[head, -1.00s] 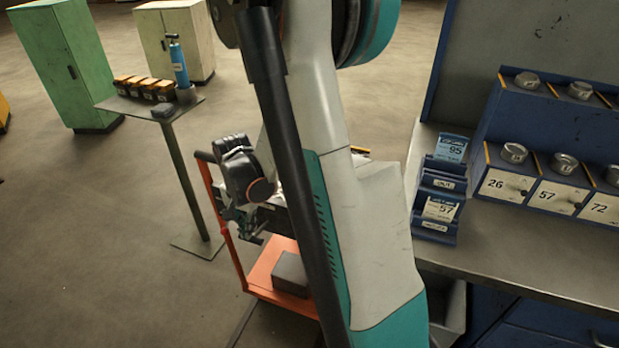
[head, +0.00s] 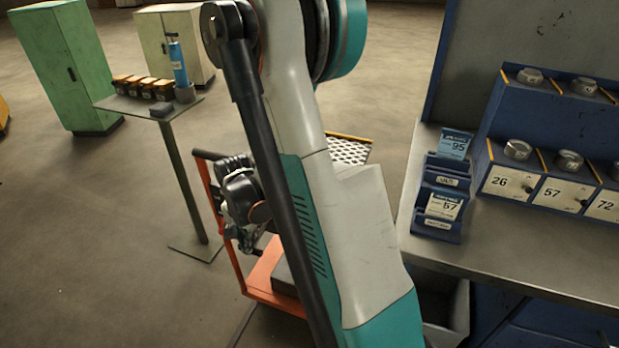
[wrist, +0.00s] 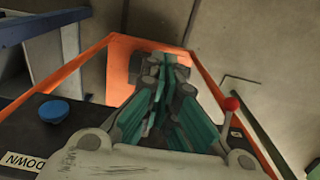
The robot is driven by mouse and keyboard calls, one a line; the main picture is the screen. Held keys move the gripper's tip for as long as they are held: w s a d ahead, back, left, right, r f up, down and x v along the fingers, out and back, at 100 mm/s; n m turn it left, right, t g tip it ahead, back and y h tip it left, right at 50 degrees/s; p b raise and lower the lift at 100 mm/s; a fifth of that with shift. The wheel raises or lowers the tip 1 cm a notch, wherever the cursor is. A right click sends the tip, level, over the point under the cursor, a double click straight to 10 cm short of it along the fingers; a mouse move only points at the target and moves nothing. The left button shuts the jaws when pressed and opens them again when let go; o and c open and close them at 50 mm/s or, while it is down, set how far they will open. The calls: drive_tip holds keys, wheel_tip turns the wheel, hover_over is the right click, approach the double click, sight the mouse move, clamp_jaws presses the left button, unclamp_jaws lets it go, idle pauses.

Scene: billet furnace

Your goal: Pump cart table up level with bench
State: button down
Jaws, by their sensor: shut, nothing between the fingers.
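The orange cart (head: 262,272) stands left of the bench (head: 530,268), mostly hidden behind my arm. A white perforated surface with a yellow edge (head: 350,151), perhaps the cart's table top, shows beyond my arm; I cannot tell its height against the bench. In the wrist view the cart's orange frame (wrist: 90,62) surrounds my gripper (wrist: 168,62), which is shut and empty. A red-knobbed lever (wrist: 231,103) stands just right of the fingers, apart from them. A blue knob (wrist: 54,112) sits left on a dark panel, near a DOWN label (wrist: 26,162).
A green cabinet (head: 70,70) is behind. The bench carries numbered bins (head: 553,193) and a blue card holder (head: 440,205).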

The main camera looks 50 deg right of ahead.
drive_tip(key=shift+f, duration=0.8)
drive_tip(key=shift+r, duration=0.2)
drive_tip(key=shift+w+d+r+p, duration=0.1)
drive_tip(key=shift+d+r+p, duration=0.1)
drive_tip(key=shift+r+p, duration=1.55)
drive_tip(key=shift+d+r+p, duration=0.15)
drive_tip(key=shift+r+p, duration=0.95)
drive_tip(key=shift+r, duration=1.2)
drive_tip(key=shift+f, duration=0.1)
